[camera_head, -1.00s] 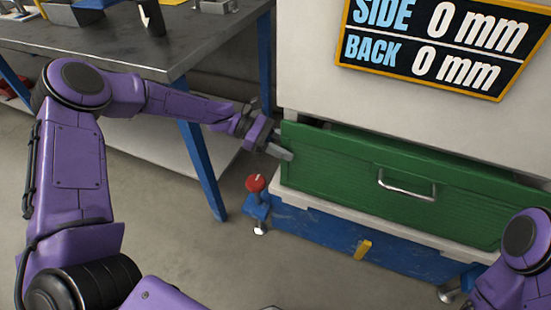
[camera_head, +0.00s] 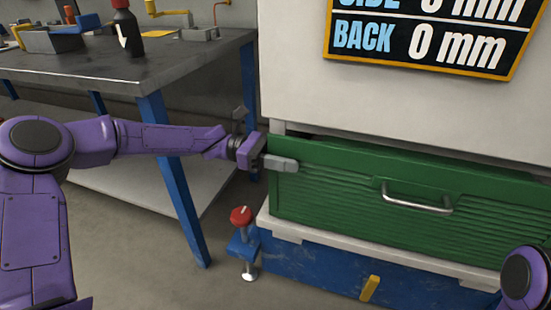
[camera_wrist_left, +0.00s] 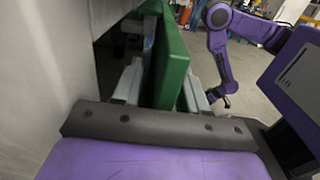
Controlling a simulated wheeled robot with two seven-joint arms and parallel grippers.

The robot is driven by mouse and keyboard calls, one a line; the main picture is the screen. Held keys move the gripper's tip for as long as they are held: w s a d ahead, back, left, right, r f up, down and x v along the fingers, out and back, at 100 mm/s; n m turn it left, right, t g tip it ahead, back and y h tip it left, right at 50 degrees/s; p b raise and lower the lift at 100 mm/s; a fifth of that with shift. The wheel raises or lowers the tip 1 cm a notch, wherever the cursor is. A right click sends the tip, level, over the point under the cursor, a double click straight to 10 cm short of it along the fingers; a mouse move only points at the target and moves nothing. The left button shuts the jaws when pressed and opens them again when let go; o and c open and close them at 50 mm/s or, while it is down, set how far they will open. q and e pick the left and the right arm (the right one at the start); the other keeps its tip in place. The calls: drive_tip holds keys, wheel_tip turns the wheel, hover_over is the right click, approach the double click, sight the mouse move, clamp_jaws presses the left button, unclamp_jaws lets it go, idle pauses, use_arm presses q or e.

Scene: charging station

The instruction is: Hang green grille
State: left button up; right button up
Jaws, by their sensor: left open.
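The green grille (camera_head: 340,195), a wide ribbed panel with a metal handle (camera_head: 415,198), stands at the white cabinet's (camera_head: 290,75) lower front, with a dark gap behind its top edge. My left gripper (camera_head: 270,160) is at the grille's left end, one finger across the front face. In the left wrist view, the grille's edge (camera_wrist_left: 172,70) runs between the two open fingers of this gripper (camera_wrist_left: 160,85), with space beside it. My right arm shows at the head view's lower right, its gripper out of frame. In the left wrist view, my right gripper (camera_wrist_left: 219,97) is small beyond the grille.
A white ledge (camera_head: 350,238) on a blue base (camera_head: 320,270) lies below the grille. A red knob (camera_head: 241,215) on a blue foot stands at its left corner. A metal workbench (camera_head: 120,72) with blue legs is on the left. Bare floor lies in front.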

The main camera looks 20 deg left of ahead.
use_arm(q)
clamp_jaws()
idle(1.4)
drive_tip(key=shift+o, duration=0.4)
unclamp_jaws()
